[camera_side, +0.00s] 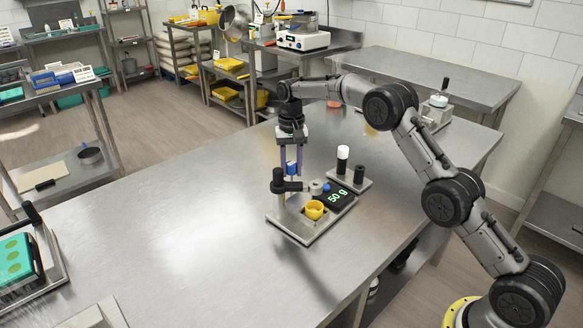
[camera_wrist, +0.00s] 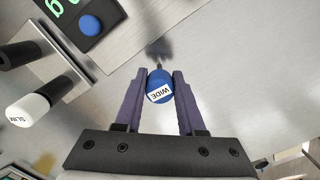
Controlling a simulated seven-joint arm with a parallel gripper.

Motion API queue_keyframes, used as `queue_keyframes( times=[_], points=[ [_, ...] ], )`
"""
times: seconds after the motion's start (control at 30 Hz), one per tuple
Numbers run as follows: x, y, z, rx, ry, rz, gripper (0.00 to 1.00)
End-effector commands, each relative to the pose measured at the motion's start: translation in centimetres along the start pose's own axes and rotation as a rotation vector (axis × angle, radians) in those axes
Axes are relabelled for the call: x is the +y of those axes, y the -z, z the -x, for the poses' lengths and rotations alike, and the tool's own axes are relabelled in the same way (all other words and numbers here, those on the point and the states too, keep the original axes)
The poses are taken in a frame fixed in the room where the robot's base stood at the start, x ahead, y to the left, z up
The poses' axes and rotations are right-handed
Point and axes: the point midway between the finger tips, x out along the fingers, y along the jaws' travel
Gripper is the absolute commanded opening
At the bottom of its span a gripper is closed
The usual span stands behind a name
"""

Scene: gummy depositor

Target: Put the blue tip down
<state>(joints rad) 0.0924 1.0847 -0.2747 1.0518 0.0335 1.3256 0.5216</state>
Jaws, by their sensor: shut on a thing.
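My gripper (camera_side: 291,168) is shut on the blue tip (camera_wrist: 159,86), which bears a label reading WIDE. In the wrist view the tip sits between the two purple fingers (camera_wrist: 159,95), with a thin dark end pointing away from me.
The depositor's dark arm (camera_side: 290,186) is close below my gripper. A yellow cup (camera_side: 314,210) stands on the base plate beside a scale display (camera_side: 339,197) reading 50 g. A blue button (camera_wrist: 90,25) is on the scale.

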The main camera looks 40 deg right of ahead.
Motion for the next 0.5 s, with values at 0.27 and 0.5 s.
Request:
queue_keyframes(
  times=[0.27, 0.5],
  points=[
    [0.01, 0.02, -0.32, 0.0, 0.0, 0.0, 0.0],
    [0.01, 0.01, -0.29, 0.0, 0.0, 0.0, 0.69]
  ],
)
